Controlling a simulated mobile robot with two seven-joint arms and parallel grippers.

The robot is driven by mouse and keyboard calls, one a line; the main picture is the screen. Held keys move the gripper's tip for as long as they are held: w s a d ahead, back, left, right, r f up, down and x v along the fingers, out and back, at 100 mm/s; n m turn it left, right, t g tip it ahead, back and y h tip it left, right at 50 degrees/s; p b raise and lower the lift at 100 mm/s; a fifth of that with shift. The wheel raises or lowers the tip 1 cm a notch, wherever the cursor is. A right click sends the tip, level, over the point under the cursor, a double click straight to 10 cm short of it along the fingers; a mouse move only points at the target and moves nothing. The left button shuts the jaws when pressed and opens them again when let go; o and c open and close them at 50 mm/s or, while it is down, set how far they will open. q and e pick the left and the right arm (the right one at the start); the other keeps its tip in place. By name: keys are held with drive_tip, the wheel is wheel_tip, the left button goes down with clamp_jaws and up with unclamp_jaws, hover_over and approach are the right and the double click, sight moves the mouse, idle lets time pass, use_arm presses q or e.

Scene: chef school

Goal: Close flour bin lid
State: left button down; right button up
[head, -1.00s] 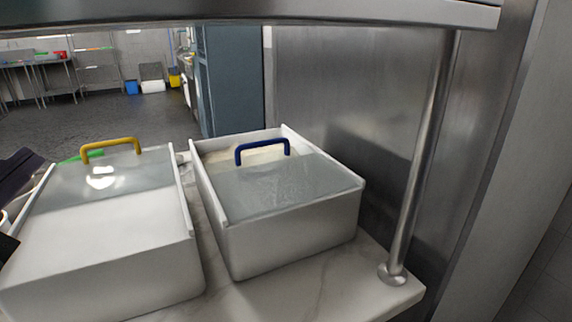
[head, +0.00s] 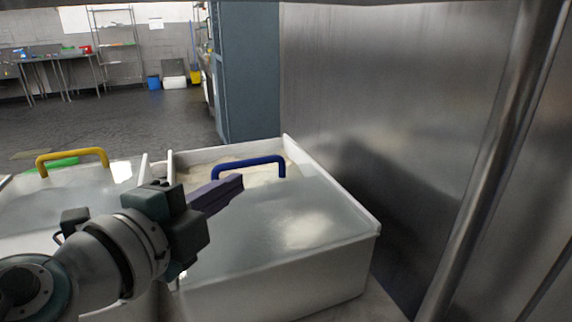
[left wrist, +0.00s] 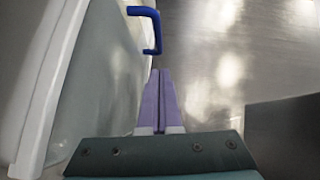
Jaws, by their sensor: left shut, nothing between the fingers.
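The flour bin (head: 300,288) is a white box in the middle of the head view. Its grey translucent lid (head: 310,215) covers the front part, and pale flour (head: 270,168) shows in the open gap at the back. A blue handle (head: 250,161) stands on the lid near that gap. My left gripper (head: 241,181) is shut and empty, its purple fingers over the lid just in front of the handle. In the left wrist view the fingertips (left wrist: 159,72) point toward the blue handle (left wrist: 146,11); I cannot tell whether they touch it. My right gripper is not in view.
A second bin with a yellow handle (head: 72,155) stands at the left, partly behind my left arm. A steel wall (head: 400,110) and a metal post (head: 500,150) close off the right side. A shelf edge (head: 420,2) runs along the top.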

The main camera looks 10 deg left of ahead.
sight(248, 164)
use_arm(q)
drive_tip(key=w, duration=0.1)
drive_tip(key=w+b, duration=0.1)
drive_tip(key=w, duration=0.1)
drive_tip(key=w+a+f, duration=0.1)
drive_tip(key=w, duration=0.1)
drive_tip(key=shift+w+a+f+b, duration=0.1)
drive_tip(key=shift+b, duration=0.25)
drive_tip(key=shift+w+a, duration=0.25)
drive_tip(key=shift+w, duration=0.1)
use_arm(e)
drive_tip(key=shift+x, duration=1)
use_arm(q)
drive_tip(key=shift+w, duration=0.1)
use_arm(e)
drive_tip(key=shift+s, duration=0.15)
